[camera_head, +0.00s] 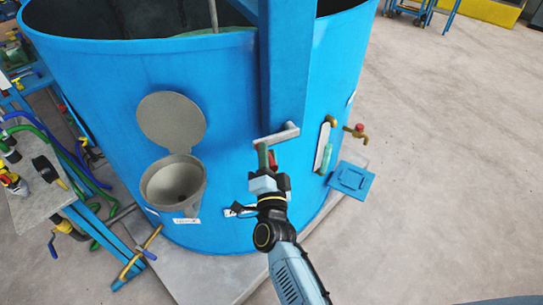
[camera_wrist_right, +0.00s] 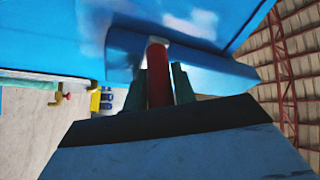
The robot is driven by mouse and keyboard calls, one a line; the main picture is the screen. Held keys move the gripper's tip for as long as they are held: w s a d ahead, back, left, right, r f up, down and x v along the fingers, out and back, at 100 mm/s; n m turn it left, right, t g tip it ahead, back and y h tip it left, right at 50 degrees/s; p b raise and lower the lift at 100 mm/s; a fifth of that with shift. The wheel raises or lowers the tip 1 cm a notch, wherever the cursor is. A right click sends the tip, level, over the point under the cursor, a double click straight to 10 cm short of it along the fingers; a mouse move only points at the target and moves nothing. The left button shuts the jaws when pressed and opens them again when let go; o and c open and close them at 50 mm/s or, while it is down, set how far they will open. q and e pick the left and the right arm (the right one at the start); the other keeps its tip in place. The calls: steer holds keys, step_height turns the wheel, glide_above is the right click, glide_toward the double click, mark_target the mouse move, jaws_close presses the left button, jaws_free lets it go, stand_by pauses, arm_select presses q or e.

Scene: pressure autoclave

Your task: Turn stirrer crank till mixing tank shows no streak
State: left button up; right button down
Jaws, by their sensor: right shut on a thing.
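The large blue mixing tank (camera_head: 225,110) fills the middle of the head view. Its grey stirrer crank (camera_head: 276,136) juts out below a blue vertical column on the tank's front. My right gripper (camera_head: 268,165) is shut on the crank's red handle (camera_head: 273,159). In the right wrist view the red handle (camera_wrist_right: 158,75) stands between the two dark green fingers (camera_wrist_right: 159,88). A little of a dark green surface shows inside the tank rim; I cannot tell whether it holds a streak. My left gripper is not in view.
A grey funnel (camera_head: 172,186) with a raised round lid (camera_head: 171,121) sticks out left of the crank. A brass tap with a red handle (camera_head: 357,130) and a small blue plate (camera_head: 351,180) are at right. A cluttered bench (camera_head: 36,195) stands at left.

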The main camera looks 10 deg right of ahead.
steer(key=shift+a+r, duration=0.1)
steer(key=c, duration=1.1)
jaws_free()
steer(key=shift+c, duration=0.2)
steer(key=shift+s, duration=0.1)
steer(key=b+v, duration=0.2)
steer(key=v, duration=1.1)
steer(key=shift+s, duration=0.1)
